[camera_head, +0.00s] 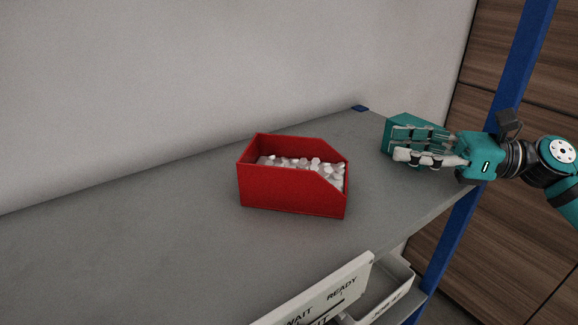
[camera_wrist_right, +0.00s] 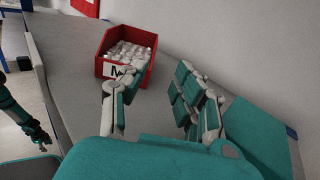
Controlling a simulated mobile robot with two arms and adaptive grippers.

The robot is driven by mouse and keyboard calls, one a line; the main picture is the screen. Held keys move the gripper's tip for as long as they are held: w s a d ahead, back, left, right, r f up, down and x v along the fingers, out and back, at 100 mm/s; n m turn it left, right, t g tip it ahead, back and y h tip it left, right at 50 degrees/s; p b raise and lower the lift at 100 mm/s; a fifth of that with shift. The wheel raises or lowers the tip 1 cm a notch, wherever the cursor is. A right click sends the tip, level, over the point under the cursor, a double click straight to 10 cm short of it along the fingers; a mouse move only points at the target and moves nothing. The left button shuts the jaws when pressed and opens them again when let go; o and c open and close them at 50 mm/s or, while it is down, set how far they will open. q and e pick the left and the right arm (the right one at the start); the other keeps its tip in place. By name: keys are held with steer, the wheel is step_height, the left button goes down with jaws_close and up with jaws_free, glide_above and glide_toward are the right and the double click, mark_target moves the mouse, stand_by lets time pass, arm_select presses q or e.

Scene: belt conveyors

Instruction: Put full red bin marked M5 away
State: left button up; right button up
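The red bin (camera_head: 290,190) stands upright on the grey shelf (camera_head: 150,240), filled with small white pieces (camera_head: 310,168). In the right wrist view the bin (camera_wrist_right: 147,72) shows a white label with an "M"; a finger covers the rest. My right gripper (camera_head: 400,145) is to the right of the bin, apart from it. In the wrist view its fingers (camera_wrist_right: 155,97) are spread and empty. A flat teal shape (camera_head: 408,121) shows behind it; I cannot tell if it is a separate box. My left gripper (camera_wrist_right: 40,136) seems to show at the left, too small to read.
A wall runs behind the shelf. A blue post (camera_head: 520,70) stands at the right corner. Another red object (camera_wrist_right: 85,8) is at the wrist view's top. The shelf left of the bin is clear.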

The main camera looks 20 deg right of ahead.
arm_select(q)
steer(key=s+r+p, duration=0.2)
steer(key=s+r, duration=0.1)
steer(key=s, duration=0.2)
arm_select(e)
glide_toward(301, 138)
steer(key=p+x, duration=0.4)
steer(key=shift+w+r+p, duration=0.1)
steer(key=shift+w+p, duration=0.1)
steer(key=shift+p, duration=0.1)
steer(key=shift+w+a, duration=0.25)
steer(key=shift+a, duration=0.1)
steer(key=p+x, duration=0.4)
steer(key=shift+w+a, duration=0.1)
steer(key=shift+a, duration=0.3)
steer(key=shift+w+a, duration=0.1)
steer(key=shift+a, duration=0.1)
arm_select(q)
step_height(301, 138, up, 8)
steer(key=w, duration=0.1)
steer(key=shift+w, duration=0.4)
arm_select(e)
jaws_close()
steer(key=shift+d, duration=0.1)
